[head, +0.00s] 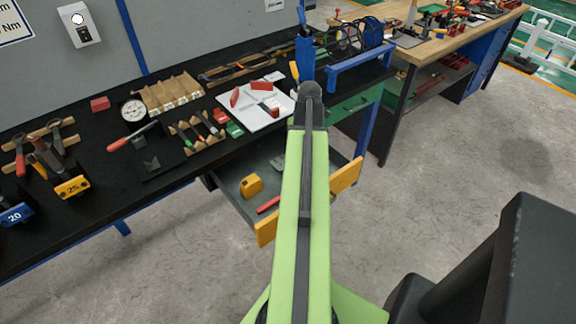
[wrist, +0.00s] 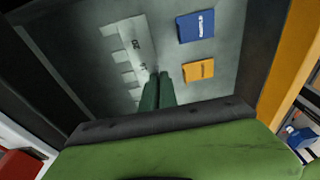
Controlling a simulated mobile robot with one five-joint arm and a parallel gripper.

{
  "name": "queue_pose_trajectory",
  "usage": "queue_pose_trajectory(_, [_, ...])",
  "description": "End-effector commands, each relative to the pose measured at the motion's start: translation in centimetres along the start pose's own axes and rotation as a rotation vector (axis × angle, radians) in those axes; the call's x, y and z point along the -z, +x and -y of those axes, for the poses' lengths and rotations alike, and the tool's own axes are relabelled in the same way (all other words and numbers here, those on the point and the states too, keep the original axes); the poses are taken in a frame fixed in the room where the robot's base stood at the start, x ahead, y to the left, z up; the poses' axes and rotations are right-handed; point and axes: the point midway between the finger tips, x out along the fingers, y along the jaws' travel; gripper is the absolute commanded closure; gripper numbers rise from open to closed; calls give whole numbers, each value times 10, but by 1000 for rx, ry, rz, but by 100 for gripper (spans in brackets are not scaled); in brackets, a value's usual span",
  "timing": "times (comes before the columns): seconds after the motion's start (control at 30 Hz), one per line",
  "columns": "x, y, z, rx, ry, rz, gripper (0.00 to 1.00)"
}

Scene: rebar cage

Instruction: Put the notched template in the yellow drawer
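The notched template (wrist: 135,50) is a pale grey plate with several square notches along its left edge. In the wrist view it lies face-up inside the drawer (wrist: 225,85). My gripper's dark green fingers (wrist: 158,75) are close together, with their tips at the template's right edge near its lower end. I see nothing clearly pinched between them. In the head view the yellow-fronted drawer (head: 266,232) is pulled open under the bench. A grey piece, likely the template (head: 278,163), shows in it beside my arm. My arm hides the fingers there.
A blue piece (wrist: 196,26) and a yellow piece (wrist: 198,70) lie in the drawer right of the template. A yellow tape measure (head: 250,185) and a red bar (head: 268,205) are also inside. The black bench (head: 70,225) above is crowded with tools.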

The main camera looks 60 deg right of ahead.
Motion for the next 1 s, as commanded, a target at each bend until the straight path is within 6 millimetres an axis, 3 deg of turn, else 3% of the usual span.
queue_pose_trajectory(0.13, [0, 4, 0, 0, -1, 0, 100])
queue_pose_trajectory(0.37, [-8, 42, 2, 0, 4, 0, 100])
queue_pose_trajectory(0.77, [-10, 43, 2, -1, 5, 0, 100])
queue_pose_trajectory(0.93, [-11, 41, 3, -1, 8, 0, 76])
queue_pose_trajectory(1.0, [-11, 41, 3, -1, 8, 0, 75])
